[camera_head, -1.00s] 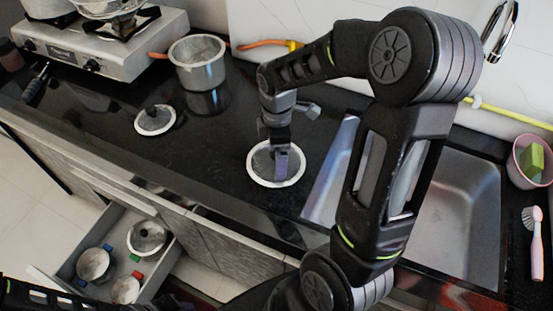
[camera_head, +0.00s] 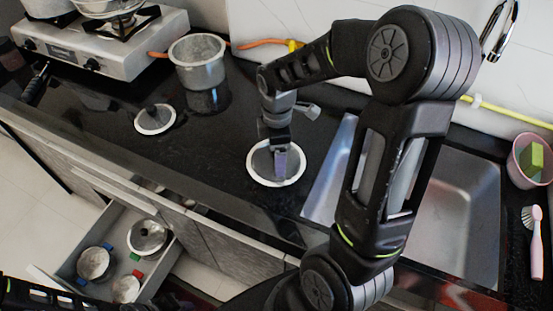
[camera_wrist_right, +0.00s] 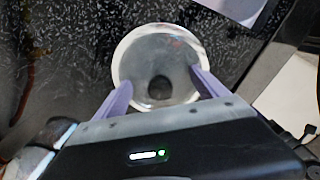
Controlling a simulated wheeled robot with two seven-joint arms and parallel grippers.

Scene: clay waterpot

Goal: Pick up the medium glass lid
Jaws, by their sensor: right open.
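A larger round glass lid with a pale rim (camera_head: 293,176) lies flat on the black counter, left of the sink. A smaller glass lid with a dark knob (camera_head: 155,119) lies further left. My right gripper (camera_head: 281,160) points down over the larger lid. In the right wrist view, the fingers of the gripper (camera_wrist_right: 160,92) are open, one on each side of the dark knob, and the lid (camera_wrist_right: 134,54) spreads beyond them. My left gripper is not in view.
A metal pot (camera_head: 197,63) stands behind the lids, near the stove (camera_head: 104,45). An open drawer (camera_head: 110,232) below the counter holds several pots. The sink (camera_head: 458,220) is on the right, with a pink bowl (camera_head: 530,170) and brush (camera_head: 535,240) beyond.

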